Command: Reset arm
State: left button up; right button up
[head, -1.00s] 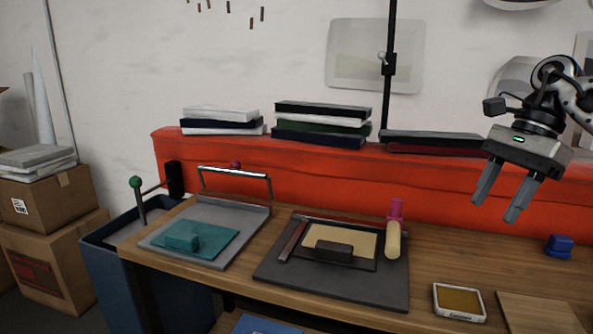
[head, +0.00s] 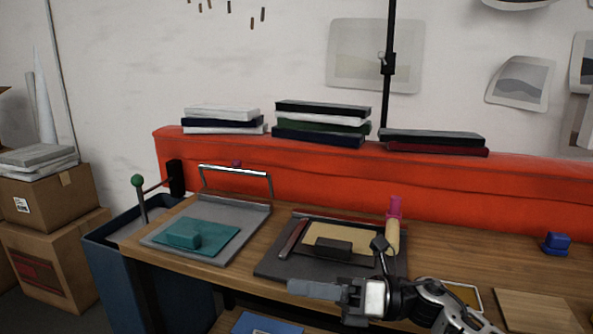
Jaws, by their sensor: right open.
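My right gripper (head: 315,289) is low at the front edge of the table, with its arm coming in from the lower right. Its fingers point left and are seen edge-on, with nothing held between them. It covers the front of the dark board (head: 285,266) and most of the ink pad (head: 468,293). The dark board carries a tan sheet (head: 350,239), a dark block (head: 325,249) and a strip. My left gripper is not in view.
A grey press plate (head: 215,215) with a teal sheet (head: 223,236) and teal block (head: 184,241) stands at the left. A blue block (head: 557,243) sits at the right, beyond bare wooden table (head: 500,260). Books (head: 320,130) line the red ledge.

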jog(key=s+d+f+n+t+h, duration=0.4)
jog(key=s+d+f+n+h, duration=0.2)
jog(key=f+n, duration=0.6)
jog(key=s+d+f+n+t+h, duration=0.5)
jog(key=s+f+n+h, duration=0.5)
jog(key=n, duration=0.6)
notch_tip(320, 180, down, 3)
jog(key=shift+s+d+r+n+t, duration=0.15)
jog(key=shift+s+d+n+t, duration=0.15)
jog(key=shift+s+d, duration=0.4)
